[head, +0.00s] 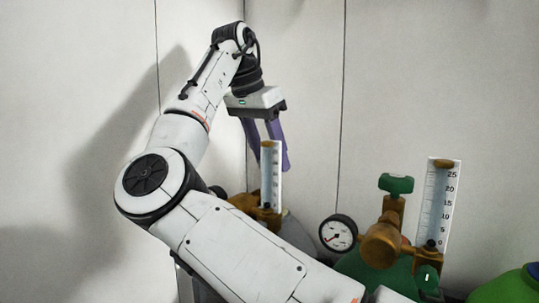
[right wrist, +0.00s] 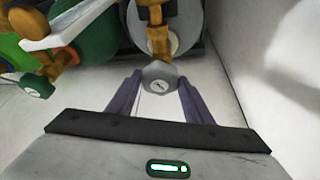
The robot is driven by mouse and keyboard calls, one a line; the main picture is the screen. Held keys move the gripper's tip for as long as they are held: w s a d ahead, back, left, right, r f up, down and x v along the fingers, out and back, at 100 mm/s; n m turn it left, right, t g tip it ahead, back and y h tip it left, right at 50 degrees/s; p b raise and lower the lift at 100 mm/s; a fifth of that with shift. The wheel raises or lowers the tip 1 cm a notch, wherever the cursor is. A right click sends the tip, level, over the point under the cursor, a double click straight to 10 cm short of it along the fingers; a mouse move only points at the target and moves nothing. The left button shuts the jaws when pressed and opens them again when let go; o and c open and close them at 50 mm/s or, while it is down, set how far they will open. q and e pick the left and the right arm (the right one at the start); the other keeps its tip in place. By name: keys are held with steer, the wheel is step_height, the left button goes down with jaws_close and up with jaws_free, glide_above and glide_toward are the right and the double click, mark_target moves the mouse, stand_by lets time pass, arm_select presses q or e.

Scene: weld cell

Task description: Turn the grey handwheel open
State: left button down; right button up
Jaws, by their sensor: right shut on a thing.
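The grey handwheel (right wrist: 160,77) shows in the right wrist view as a rounded knob with a small dark mark, on the end of a brass valve (right wrist: 156,35) of a grey cylinder (right wrist: 187,22). My right gripper (right wrist: 160,83) has its purple fingers on either side of the handwheel and is shut on it. In the head view my right gripper (head: 272,164) points down behind a flowmeter (head: 270,180); I cannot make out the handwheel there. My left gripper is in neither view.
A green handwheel (head: 396,184), a round gauge (head: 338,234) and a larger flowmeter (head: 438,205) stand on a green cylinder's (head: 365,265) brass fittings at the right. A bright green rounded thing (head: 505,287) is at the lower right corner. Pale walls stand close behind.

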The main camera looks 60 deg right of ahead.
steer(key=o, duration=1)
steer(key=shift+o, duration=0.2)
steer(key=v, duration=1)
steer(key=shift+r, duration=0.15)
